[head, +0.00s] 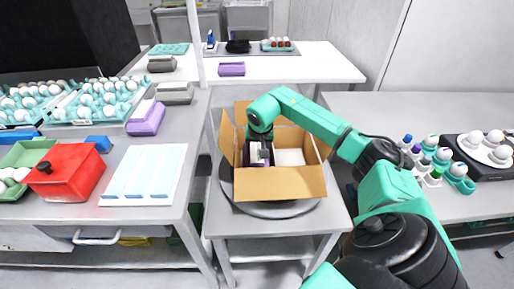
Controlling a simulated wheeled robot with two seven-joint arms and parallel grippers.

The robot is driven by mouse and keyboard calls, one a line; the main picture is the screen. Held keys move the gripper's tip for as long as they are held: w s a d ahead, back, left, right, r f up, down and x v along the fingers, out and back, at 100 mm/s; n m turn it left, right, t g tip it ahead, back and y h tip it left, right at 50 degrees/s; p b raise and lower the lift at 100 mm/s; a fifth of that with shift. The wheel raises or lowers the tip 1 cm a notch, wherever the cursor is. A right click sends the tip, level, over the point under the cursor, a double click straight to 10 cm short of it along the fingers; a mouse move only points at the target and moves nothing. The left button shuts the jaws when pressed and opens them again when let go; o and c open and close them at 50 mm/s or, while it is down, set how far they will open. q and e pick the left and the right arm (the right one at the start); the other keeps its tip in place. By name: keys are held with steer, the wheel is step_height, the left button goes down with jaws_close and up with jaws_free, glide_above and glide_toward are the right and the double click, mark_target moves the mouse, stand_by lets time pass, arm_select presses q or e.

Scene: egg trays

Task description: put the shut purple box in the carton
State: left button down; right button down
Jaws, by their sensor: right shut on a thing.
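The open brown carton (282,185) stands on a round dark plate on the small middle table, its flaps spread outward. My right arm reaches in from the lower right, and its gripper (261,148) points down into the left part of the carton. It is shut on a purple box (252,156), which is inside the carton opening and partly hidden by the gripper. I cannot tell whether the box touches the carton's floor. A white item (290,157) lies in the carton to its right. My left gripper is out of view.
Another purple box (146,118) is on the left table, beside grey boxes, egg trays (98,112) and a red lidded box (66,171). One more purple box (231,69) lies on the back table.

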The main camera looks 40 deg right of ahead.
steer(key=shift+c, duration=0.3)
jaws_free()
steer(key=v, duration=1.4)
steer(key=shift+r, duration=0.25)
steer(key=shift+s+a, duration=0.1)
